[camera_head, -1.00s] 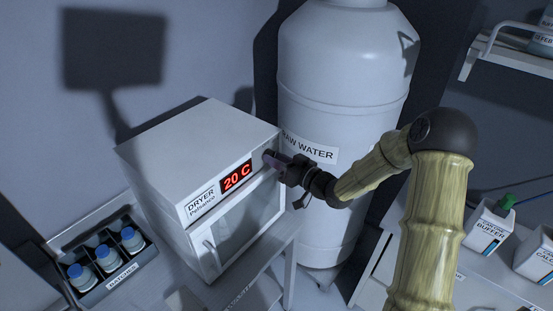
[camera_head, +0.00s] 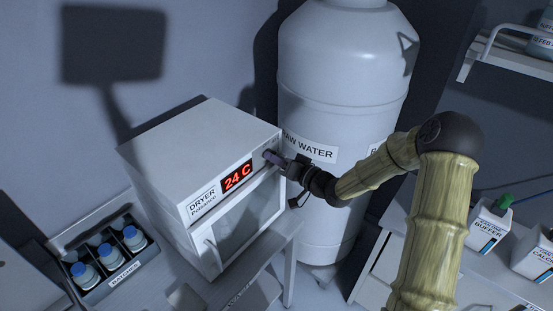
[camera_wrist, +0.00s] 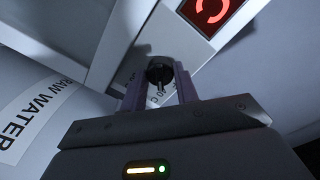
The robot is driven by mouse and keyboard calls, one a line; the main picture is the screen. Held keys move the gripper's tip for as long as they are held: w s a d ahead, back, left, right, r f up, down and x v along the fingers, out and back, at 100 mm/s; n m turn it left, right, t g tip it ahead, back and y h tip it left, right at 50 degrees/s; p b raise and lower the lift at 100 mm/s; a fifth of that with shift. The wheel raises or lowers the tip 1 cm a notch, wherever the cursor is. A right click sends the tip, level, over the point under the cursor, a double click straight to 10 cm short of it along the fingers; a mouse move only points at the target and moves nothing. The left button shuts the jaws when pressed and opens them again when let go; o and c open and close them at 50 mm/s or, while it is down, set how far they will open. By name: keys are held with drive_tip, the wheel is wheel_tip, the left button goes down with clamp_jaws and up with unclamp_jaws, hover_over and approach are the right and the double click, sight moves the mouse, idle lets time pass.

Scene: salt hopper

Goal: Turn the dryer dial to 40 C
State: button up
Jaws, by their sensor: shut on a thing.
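The dryer (camera_head: 200,165) is a white box with a glass-fronted door. Its red display (camera_head: 237,177) reads 24 C in the head view; a part of the display (camera_wrist: 211,12) shows at the top of the wrist view. The dark round dial (camera_wrist: 160,72) is on the dryer's front panel, beside the display. My gripper (camera_head: 274,157) reaches the dryer's upper right front corner. In the wrist view its two purple fingers (camera_wrist: 160,92) are on either side of the dial, shut on it. The fingers partly hide the dial's scale.
A large white RAW WATER tank (camera_head: 340,100) stands just behind and right of the dryer. A rack (camera_head: 125,272) of blue-capped bottles is at the left. Cartons, one of them a buffer carton (camera_head: 488,225), stand on the right bench.

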drive_tip(key=o, duration=1)
drive_tip(key=shift+d, duration=0.1)
drive_tip(key=b+v, duration=0.5)
drive_tip(key=v, duration=1.2)
drive_tip(key=shift+s+d, duration=0.1)
drive_tip(key=shift+d, duration=0.05)
